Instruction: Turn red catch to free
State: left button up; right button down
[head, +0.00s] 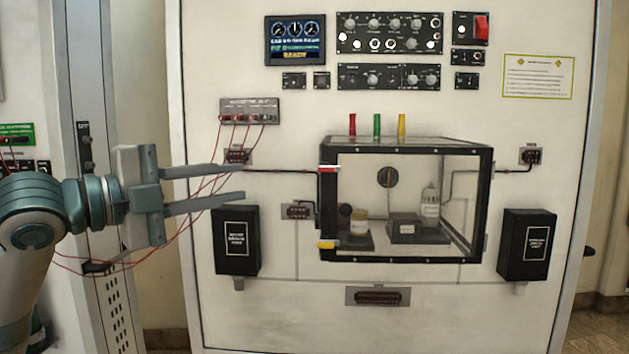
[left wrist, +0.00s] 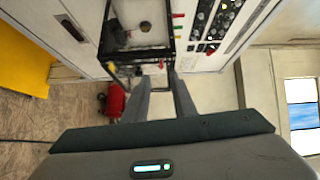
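The red catch (head: 328,169) is a small red and white piece at the upper left front corner of a black-framed clear box (head: 405,258) in the head view. A yellow catch (head: 327,244) sits at the lower left corner of the same box. My left gripper (head: 243,181) is left of the box, with its two fingers apart and pointing right toward the red catch. The gap between the fingers is empty and they stand clear of the catch. In the left wrist view the open fingers (left wrist: 161,76) point at the box edge. My right gripper is not in view.
Red, green and yellow posts (head: 377,125) stand on the box top. Thin red wires hang from a terminal block (head: 249,110) and pass around my left gripper. Black boxes (head: 236,241) (head: 526,244) flank the clear box. Jars (head: 430,204) stand inside it.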

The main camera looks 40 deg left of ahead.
aim_at(321, 171)
pick_arm(q)
jog(key=shift+s+d+r+m, duration=0.15)
jog(key=shift+s+d+m, duration=0.45)
jog(key=shift+s+d, duration=0.25)
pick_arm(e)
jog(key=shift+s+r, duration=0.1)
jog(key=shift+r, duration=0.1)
pick_arm(q)
jog(key=shift+w, duration=0.1)
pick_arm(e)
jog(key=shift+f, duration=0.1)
